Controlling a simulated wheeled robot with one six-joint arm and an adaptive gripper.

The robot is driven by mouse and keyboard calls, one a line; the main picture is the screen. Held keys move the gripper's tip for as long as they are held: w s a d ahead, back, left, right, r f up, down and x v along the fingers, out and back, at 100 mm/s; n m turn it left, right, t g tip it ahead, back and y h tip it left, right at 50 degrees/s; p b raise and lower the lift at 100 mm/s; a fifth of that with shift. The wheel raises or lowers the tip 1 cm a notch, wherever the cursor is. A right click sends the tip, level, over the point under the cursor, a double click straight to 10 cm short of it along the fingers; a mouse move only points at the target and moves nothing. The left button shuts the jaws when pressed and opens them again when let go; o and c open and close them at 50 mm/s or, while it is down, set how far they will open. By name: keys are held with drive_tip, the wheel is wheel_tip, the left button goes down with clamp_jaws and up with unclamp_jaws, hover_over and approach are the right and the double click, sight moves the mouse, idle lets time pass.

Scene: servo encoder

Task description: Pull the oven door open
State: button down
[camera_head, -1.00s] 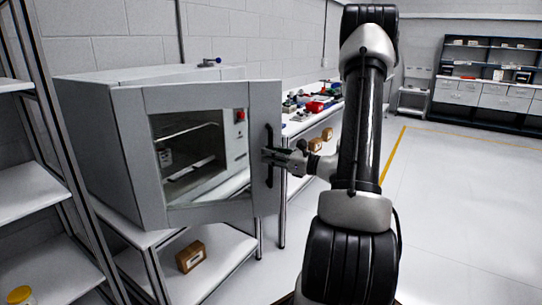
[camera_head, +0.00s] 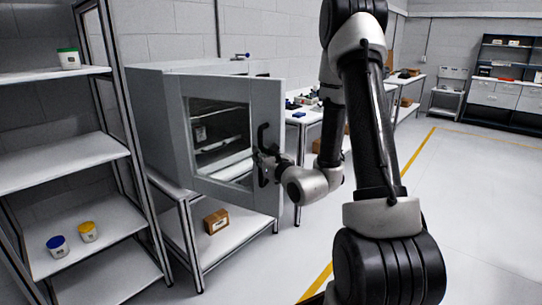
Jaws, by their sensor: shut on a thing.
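The oven (camera_head: 160,125) is a grey box on a metal-legged stand at the left of centre. Its door (camera_head: 235,196) is partly open and angled out toward me, with a large window through which a shelf inside shows. The black vertical handle (camera_head: 262,137) is near the door's right edge. My gripper (camera_head: 264,160) is at the middle of the handle and shut on it. My arm comes down from the upper right and bends at the wrist beside the door. The fingertips are small and partly hidden by the handle and wrist.
A shelf rack (camera_head: 75,165) with several jars stands at the left. A brown box (camera_head: 216,221) sits on the stand's lower shelf. A cluttered bench (camera_head: 305,112) runs along the wall behind the door. Open floor (camera_head: 470,200) lies to the right.

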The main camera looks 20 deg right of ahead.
drive_tip(key=shift+a+r, duration=0.15)
drive_tip(key=shift+a, duration=0.1)
drive_tip(key=c, duration=1.4)
unclamp_jaws()
